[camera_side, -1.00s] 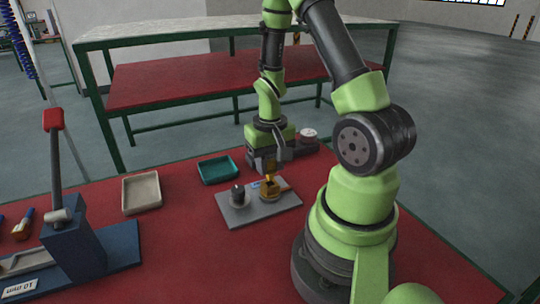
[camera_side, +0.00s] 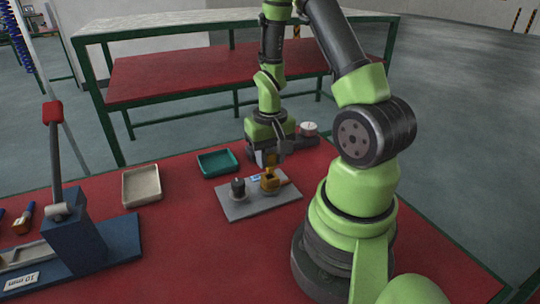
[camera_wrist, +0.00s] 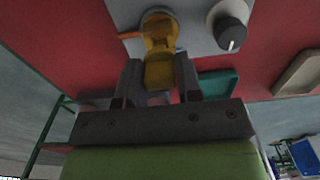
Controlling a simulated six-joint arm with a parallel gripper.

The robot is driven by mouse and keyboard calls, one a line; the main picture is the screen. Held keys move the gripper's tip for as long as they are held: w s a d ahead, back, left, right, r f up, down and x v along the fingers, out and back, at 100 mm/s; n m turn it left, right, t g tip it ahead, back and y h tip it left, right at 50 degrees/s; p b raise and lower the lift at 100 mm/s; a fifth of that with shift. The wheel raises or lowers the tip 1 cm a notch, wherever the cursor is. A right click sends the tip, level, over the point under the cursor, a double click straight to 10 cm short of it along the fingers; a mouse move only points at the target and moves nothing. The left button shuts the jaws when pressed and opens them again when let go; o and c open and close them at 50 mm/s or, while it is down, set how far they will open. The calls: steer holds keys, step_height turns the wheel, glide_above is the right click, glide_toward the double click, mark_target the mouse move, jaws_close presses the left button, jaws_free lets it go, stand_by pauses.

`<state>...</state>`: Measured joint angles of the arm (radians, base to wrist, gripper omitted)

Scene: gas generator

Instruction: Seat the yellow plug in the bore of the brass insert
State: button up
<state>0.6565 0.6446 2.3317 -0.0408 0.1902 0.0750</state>
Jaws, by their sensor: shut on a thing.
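The brass insert (camera_side: 270,184) stands on the right part of a grey plate on the red table; in the wrist view its round opening (camera_wrist: 158,32) shows. My gripper (camera_side: 272,165) hangs just above the insert, pointing down. In the wrist view my gripper (camera_wrist: 159,82) is shut on the yellow plug (camera_wrist: 159,72), one finger on each side. The plug's far end overlaps the insert in that view. The side view is too small to tell whether the plug is in the bore or just above it.
The grey plate (camera_side: 237,210) also carries a dark knob (camera_side: 238,187) left of the insert. A teal tray (camera_side: 217,163) and a beige tray (camera_side: 141,187) lie behind and left. A blue lever press (camera_side: 75,245) stands at far left. The red table in front is clear.

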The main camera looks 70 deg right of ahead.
steer(key=shift+f, duration=0.15)
steer(key=shift+f, duration=1.5)
steer(key=o, duration=1)
step_height(320, 180, up, 10)
